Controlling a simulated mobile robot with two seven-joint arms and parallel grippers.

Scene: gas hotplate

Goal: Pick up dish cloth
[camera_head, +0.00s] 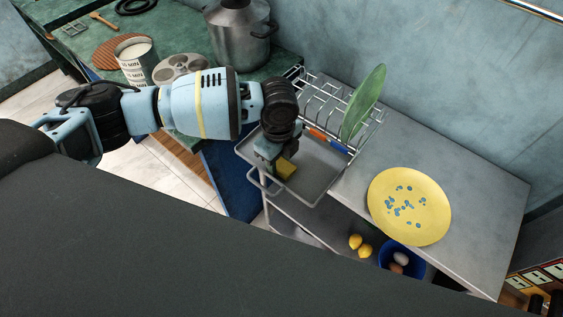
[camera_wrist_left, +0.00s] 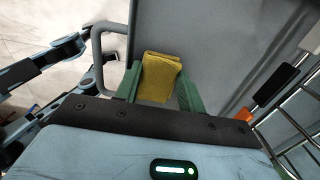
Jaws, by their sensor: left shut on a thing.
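The yellow dish cloth (camera_head: 286,169) shows below my left gripper (camera_head: 275,163) in the head view, over the grey tray part of the dish rack. In the left wrist view the folded cloth (camera_wrist_left: 160,78) sits between the two green fingers of my left gripper (camera_wrist_left: 158,88). The gripper is shut on the cloth. The lower end of the cloth is hidden by the gripper body in the wrist view. I cannot tell whether the cloth touches the tray. My right gripper is not in view.
A wire dish rack (camera_head: 318,98) with a green plate (camera_head: 364,100) stands beside the tray (camera_head: 318,184). A yellow plate (camera_head: 409,207) lies on the grey counter (camera_head: 470,180). A large pot (camera_head: 240,32) and a can (camera_head: 135,60) stand on the green table. Lemons (camera_head: 360,246) and a blue bowl (camera_head: 416,262) are on the lower shelf.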

